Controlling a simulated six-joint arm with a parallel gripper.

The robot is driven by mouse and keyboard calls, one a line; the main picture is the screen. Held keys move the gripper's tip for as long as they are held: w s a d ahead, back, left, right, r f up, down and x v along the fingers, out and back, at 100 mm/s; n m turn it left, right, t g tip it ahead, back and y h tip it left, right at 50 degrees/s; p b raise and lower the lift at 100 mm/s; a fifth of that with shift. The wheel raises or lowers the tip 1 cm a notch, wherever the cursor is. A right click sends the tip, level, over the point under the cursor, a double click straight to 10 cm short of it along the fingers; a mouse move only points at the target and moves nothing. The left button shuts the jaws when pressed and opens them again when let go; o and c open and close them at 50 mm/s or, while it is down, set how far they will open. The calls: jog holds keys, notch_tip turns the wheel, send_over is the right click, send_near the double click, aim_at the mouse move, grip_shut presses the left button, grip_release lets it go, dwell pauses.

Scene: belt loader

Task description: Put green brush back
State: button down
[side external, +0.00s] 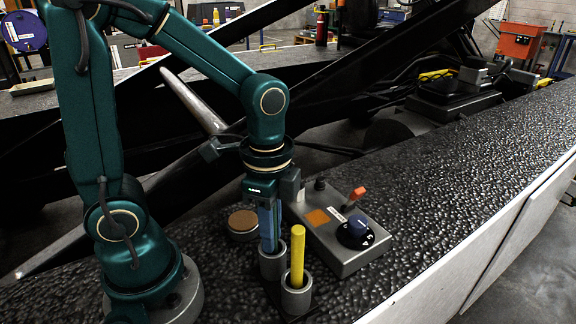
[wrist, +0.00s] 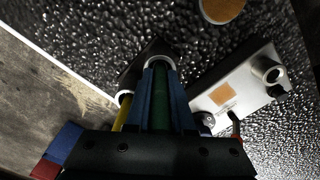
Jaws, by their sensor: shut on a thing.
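My gripper (side external: 269,240) points straight down, its blue fingers (wrist: 160,75) shut on the green brush (wrist: 161,105). The brush stands upright between the fingers; in the side view they hide it. The fingertips are at the mouth of the rear grey holder cup (side external: 272,266), which also shows in the wrist view (wrist: 158,59). The brush lines up with this cup, but how deep its lower end sits is hidden. The yellow brush (side external: 297,255) stands in the front holder cup (side external: 295,297), slightly tilted; part of it shows in the wrist view (wrist: 122,112).
A round brown-topped disc (side external: 243,221) lies behind left. The dark textured belt surface (side external: 450,180) is clear to the right.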

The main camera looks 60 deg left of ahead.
jog(key=shift+f, duration=0.15)
jog(key=c, duration=0.8)
grip_release()
notch_tip(320, 180, up, 12)
jog(key=shift+r, duration=0.1)
jog(key=shift+s+n+t, duration=0.3)
jog(key=shift+n, duration=0.2)
jog(key=s+f+n+t, duration=0.1)
jog(key=n, duration=0.2)
jog(key=f+n+t, duration=0.1)
jog(key=n+t, duration=0.1)
jog(key=n, duration=0.1)
jog(key=s+f+n+t, duration=0.1)
jog(key=n+t, duration=0.1)
jog(key=n, duration=0.1)
jog(key=shift+s+a+f, duration=0.2)
jog(key=shift+s+f, duration=0.1)
jog(key=shift+f, duration=0.1)
